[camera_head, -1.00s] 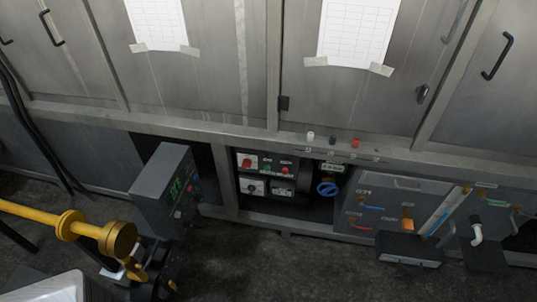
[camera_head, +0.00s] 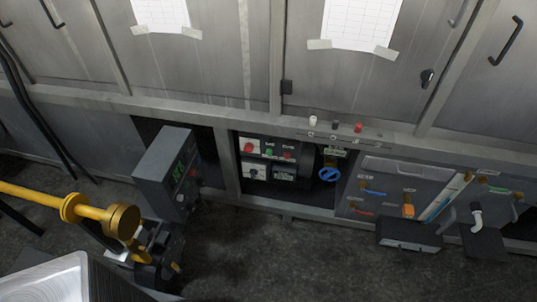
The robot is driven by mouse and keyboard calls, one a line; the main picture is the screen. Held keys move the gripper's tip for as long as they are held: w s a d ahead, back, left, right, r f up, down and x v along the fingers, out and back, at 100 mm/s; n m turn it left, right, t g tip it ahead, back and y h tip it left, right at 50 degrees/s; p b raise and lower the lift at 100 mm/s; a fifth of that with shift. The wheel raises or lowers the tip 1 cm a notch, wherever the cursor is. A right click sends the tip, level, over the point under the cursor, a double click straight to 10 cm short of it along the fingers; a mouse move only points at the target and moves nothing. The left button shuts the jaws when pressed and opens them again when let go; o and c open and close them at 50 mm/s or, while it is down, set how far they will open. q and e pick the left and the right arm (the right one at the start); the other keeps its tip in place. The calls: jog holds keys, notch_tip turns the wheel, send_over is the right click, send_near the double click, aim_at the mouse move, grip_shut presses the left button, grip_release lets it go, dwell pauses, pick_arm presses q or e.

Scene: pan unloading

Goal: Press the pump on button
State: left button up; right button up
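A blue round handle (camera_head: 328,175) is at the panel's right.
A grey box with a green display (camera_head: 165,165) stands left of the panel. Grey valve panels (camera_head: 405,170) are at right. Dark floor before the control panel is clear.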

pick_arm(q)
grip_shut()
jog(key=shift+s, duration=0.1)
dwell(1.4)
